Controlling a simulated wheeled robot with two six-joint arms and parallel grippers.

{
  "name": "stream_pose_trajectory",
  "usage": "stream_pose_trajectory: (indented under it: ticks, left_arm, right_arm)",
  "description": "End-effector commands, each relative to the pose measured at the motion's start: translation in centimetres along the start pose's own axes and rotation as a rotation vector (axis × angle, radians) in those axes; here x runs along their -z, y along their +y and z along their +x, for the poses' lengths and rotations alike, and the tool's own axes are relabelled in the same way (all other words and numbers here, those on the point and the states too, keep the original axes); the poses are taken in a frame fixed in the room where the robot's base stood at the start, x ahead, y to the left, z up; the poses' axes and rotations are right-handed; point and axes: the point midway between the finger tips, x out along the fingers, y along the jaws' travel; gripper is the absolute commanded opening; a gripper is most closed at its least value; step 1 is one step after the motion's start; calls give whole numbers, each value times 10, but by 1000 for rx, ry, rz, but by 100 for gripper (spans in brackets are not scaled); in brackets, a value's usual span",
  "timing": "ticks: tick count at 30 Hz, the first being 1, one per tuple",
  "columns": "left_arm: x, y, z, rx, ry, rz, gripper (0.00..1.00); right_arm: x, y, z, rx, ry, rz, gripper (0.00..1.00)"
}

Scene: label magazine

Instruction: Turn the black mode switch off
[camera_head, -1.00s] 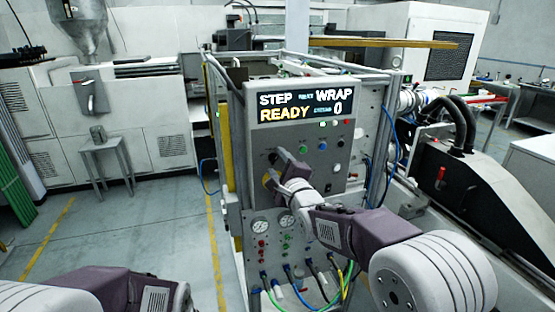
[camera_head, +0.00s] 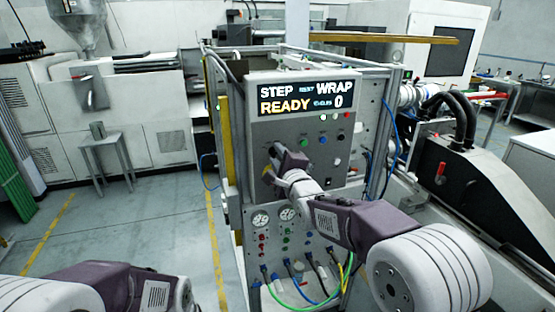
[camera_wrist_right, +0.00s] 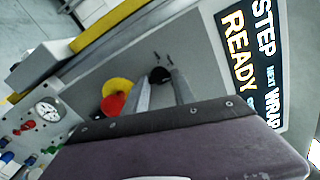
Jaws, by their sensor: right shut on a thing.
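The black mode switch (camera_wrist_right: 160,75) is a small dark knob on the grey control panel (camera_head: 345,133), seen in the right wrist view between my fingertips. My right gripper (camera_wrist_right: 163,78) is shut on it, with one finger on each side. In the head view my right gripper (camera_head: 272,158) is at the left part of the panel, and its body hides the switch. The switch's exact angle is hard to make out. My left arm shows at the bottom left of the head view, but its gripper fingers are not visible.
A display (camera_head: 305,96) above reads STEP, WRAP, READY and 0. A red and yellow emergency button (camera_wrist_right: 113,103) sits close beside my right gripper. A green button (camera_head: 303,142) and a blue one (camera_head: 323,140) are to the right. Gauges (camera_head: 260,220) and hoses are below.

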Motion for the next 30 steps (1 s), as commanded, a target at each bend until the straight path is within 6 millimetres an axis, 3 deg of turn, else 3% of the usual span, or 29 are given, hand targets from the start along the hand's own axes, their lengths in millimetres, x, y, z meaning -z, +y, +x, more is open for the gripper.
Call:
stream_pose_trajectory:
  ticks: [12,30]
  left_arm:
    - [-4,-1,35,0,0,0,36]
    - [-7,-1,69,0,0,0,36]
  right_arm:
    - [1,4,0,0,-1,-371,0]
    - [0,4,0,-3,-2,-941,0]
